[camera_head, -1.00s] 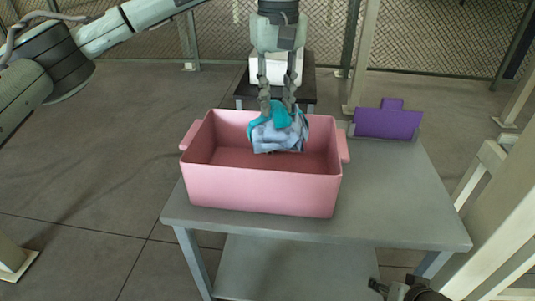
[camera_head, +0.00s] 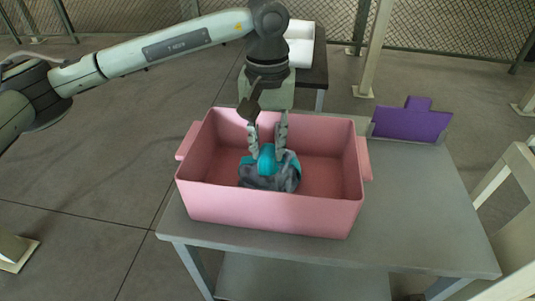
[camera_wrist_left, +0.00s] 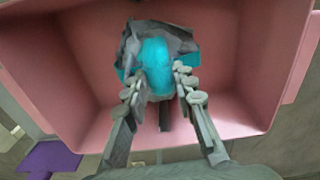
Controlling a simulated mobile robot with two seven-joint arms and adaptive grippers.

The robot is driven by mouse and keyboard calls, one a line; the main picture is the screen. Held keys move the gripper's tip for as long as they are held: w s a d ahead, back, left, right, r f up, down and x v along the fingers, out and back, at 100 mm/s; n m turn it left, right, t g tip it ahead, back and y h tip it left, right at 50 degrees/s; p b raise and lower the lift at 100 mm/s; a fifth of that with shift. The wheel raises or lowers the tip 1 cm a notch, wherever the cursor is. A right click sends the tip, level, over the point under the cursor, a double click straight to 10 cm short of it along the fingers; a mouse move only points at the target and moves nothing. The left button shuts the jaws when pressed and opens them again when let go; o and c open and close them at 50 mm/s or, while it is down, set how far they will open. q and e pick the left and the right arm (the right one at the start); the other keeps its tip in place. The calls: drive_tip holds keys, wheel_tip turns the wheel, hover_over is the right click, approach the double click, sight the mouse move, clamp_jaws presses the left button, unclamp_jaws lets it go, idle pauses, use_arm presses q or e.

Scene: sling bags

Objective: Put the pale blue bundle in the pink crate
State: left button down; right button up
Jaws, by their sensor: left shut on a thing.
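The pale blue bundle (camera_head: 268,180), looking grey-blue in shadow, has a bright teal part on top. My left gripper (camera_head: 267,155) points down into the crate and is shut on the bundle's teal part. In the left wrist view the bundle (camera_wrist_left: 180,38) is between and beyond the fingertips (camera_wrist_left: 157,82), over the pink crate floor (camera_wrist_left: 225,85). I cannot tell whether the bundle touches the floor. My right gripper is not in view.
The crate stands on a grey table (camera_head: 415,205), whose right part is bare. A purple upright panel (camera_head: 412,122) is at the table's back edge. A dark stand with white items (camera_head: 300,45) is behind. A pale frame post (camera_head: 515,190) rises at the right.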

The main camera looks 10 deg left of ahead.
use_arm(q)
drive_tip(key=shift+f, duration=1.45)
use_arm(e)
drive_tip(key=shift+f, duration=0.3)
use_arm(q)
drive_tip(key=c, duration=1.2)
unclamp_jaws()
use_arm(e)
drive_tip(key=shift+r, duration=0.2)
use_arm(q)
drive_tip(key=shift+r, duration=0.1)
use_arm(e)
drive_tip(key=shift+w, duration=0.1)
use_arm(q)
wheel_tip(320, 180, up, 11)
drive_tip(key=shift+r+b, duration=0.2)
drive_tip(key=shift+b, duration=0.15)
drive_tip(key=shift+r, duration=0.25)
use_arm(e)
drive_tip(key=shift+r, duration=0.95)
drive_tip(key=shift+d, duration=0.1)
